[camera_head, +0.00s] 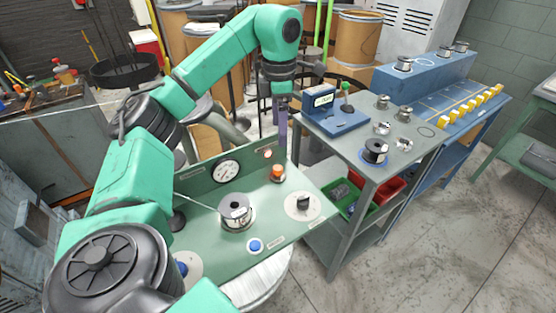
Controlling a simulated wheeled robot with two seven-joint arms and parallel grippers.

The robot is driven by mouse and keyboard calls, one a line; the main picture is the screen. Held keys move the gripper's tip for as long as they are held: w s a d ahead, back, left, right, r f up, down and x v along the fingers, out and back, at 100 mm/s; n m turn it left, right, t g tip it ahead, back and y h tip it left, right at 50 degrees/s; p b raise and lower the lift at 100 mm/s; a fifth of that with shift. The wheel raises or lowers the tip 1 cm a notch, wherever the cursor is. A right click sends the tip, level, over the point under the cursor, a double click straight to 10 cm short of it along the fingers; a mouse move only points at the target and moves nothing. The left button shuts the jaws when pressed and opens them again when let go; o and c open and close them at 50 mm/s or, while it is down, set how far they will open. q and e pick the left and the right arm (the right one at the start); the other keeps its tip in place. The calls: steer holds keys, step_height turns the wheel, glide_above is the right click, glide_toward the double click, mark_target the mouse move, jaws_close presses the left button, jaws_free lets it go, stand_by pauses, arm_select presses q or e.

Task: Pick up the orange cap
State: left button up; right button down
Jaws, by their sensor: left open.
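The orange cap (277,170) is a small cylinder standing upright on a dark base near the back right edge of the green control panel (213,187). My left gripper (282,148) points down from the end of the green arm, with its fingers just above and slightly behind the cap in the picture. The gripper is open and seen nearly edge-on, so the gap between its fingers does not show clearly. It appears apart from the cap. My right gripper is out of view.
The panel also bears a dial gauge (226,171), a wire spool (235,211), a black knob (303,202) and a blue button (255,245). To the right, a grey table (405,150) holds several spools and a blue gauge stand (337,120). Brown drums stand behind.

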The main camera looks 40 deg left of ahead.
arm_select(q)
steer(key=b, duration=0.4)
glide_above(278, 167)
steer(key=f, duration=0.6)
steer(key=shift+w+f, duration=0.2)
steer(key=shift+f, duration=0.15)
steer(key=f, duration=0.5)
steer(key=f+p, duration=0.1)
steer(key=f, duration=0.1)
steer(key=shift+s+f, duration=0.25)
steer(key=shift+f, duration=0.05)
jaws_close()
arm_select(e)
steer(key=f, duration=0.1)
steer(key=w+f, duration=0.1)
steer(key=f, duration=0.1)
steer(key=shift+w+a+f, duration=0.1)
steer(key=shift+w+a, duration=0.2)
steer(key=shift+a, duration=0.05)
arm_select(q)
steer(key=shift+r, duration=0.15)
